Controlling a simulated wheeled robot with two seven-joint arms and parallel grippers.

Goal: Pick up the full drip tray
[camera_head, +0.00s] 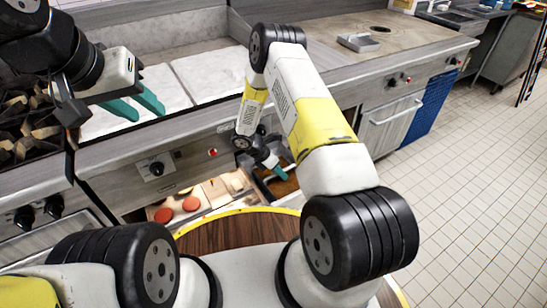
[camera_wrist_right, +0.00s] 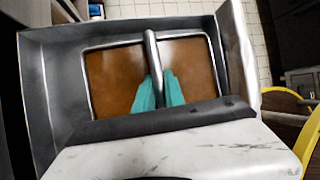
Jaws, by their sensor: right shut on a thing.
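The drip tray (camera_wrist_right: 60,90) is a dark grey, open box filled with brown liquid, seen close up in the right wrist view. A metal frame with a central bar (camera_wrist_right: 151,52) spans it. My right gripper (camera_wrist_right: 158,88) has its teal fingers on either side of this bar, shut on it. In the head view the tray (camera_head: 263,188) shows partly at the counter front, with my right gripper (camera_head: 283,175) over it and my right arm hiding some of it. My left gripper (camera_head: 149,117) is raised over the counter, its teal fingers apart and empty.
Beside the tray, red round pieces (camera_head: 191,203) and pale pieces lie in a low compartment. A round wooden top (camera_head: 235,232) with a yellow rim stands in front. A stove (camera_head: 28,130) is at left. The tiled floor (camera_head: 470,190) at right is clear.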

